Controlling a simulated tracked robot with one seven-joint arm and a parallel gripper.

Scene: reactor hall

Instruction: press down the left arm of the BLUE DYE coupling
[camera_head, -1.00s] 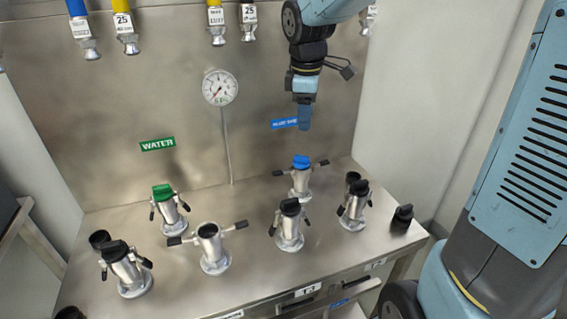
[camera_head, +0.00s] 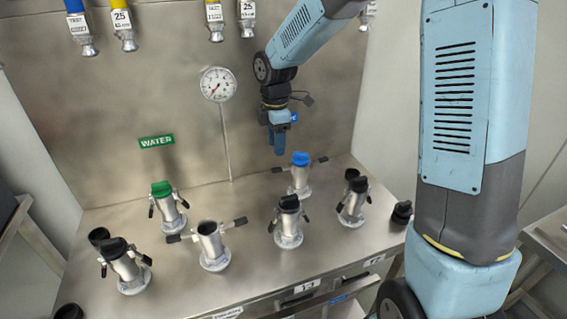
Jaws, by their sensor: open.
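The BLUE DYE coupling (camera_head: 299,177) stands at the back right of the steel bench, a silver upright fitting with a blue cap. Its left arm (camera_head: 279,169) and right arm (camera_head: 321,160) both stick out sideways, roughly level. My gripper (camera_head: 277,148) hangs in the air above and left of the blue cap in the picture, fingers pointing down, with nothing in it. It appears apart from the coupling. The blue label on the back wall is mostly hidden behind my gripper.
The green-capped WATER coupling (camera_head: 166,207) stands at the back left. An uncapped coupling (camera_head: 211,246) with arms spread stands at the front middle. Black-capped couplings (camera_head: 288,222) stand nearby. A gauge (camera_head: 218,84) is on the back wall, and hoses (camera_head: 79,32) hang above.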

